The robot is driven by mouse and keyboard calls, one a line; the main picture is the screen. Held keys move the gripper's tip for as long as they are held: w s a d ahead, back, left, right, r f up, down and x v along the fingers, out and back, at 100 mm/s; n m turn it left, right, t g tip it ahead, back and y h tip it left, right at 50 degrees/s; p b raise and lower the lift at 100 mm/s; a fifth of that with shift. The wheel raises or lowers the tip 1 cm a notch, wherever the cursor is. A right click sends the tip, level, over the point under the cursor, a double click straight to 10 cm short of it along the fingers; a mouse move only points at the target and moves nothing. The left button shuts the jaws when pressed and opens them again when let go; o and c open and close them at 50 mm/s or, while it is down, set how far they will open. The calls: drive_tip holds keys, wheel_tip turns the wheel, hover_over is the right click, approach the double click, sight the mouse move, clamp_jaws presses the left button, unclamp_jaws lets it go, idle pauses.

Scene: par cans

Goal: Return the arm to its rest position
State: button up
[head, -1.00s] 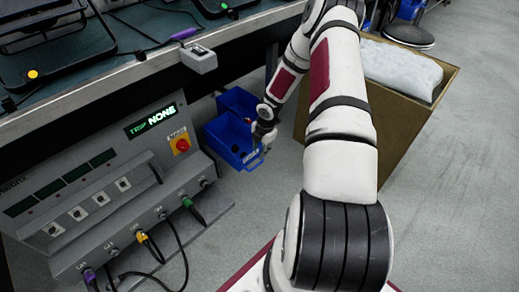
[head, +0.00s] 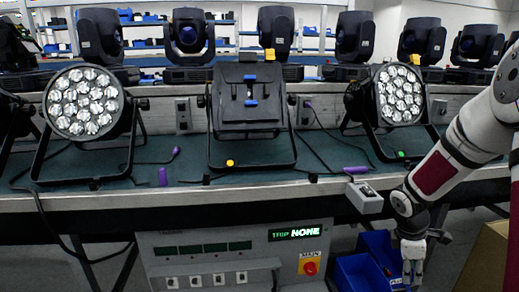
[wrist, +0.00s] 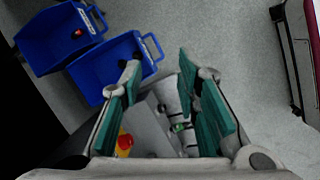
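My gripper (head: 413,268) hangs fingers down at the lower right of the head view, in front of the blue bins. In the wrist view my gripper (wrist: 160,82) has its teal-padded fingers spread wide, with nothing between them. My white arm with dark red panels comes in from the right edge of the head view, bent at the elbow; its upper part is cut off.
Two blue bins (head: 358,272) stand low beside the control panel (head: 225,262); one holds a small red item (wrist: 78,33). The bench (head: 270,198) carries several lamps. A grey box (head: 364,197) juts from its edge near my arm. A brown carton (head: 488,262) is at right.

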drive_tip(key=s+a+r+m, duration=0.4)
drive_tip(key=s+a+r, duration=0.3)
drive_tip(key=r, duration=0.2)
drive_tip(key=s+a+r+m, duration=0.4)
drive_tip(key=s+a+r, duration=0.2)
drive_tip(key=r, duration=0.3)
drive_tip(key=s+a+r+m+y, duration=0.1)
drive_tip(key=s+a+m+y, duration=0.15)
drive_tip(key=s+a, duration=0.5)
drive_tip(key=s+a+r+m+y, duration=0.1)
drive_tip(key=s+a+r+m, duration=0.3)
drive_tip(key=s, duration=0.7)
wheel_tip(320, 180, up, 34)
drive_tip(key=n+t+p, duration=0.2)
drive_tip(key=t+p, duration=0.2)
drive_tip(key=p, duration=3)
drive_tip(key=shift+a, duration=0.3)
drive_tip(key=shift+w, duration=0.1)
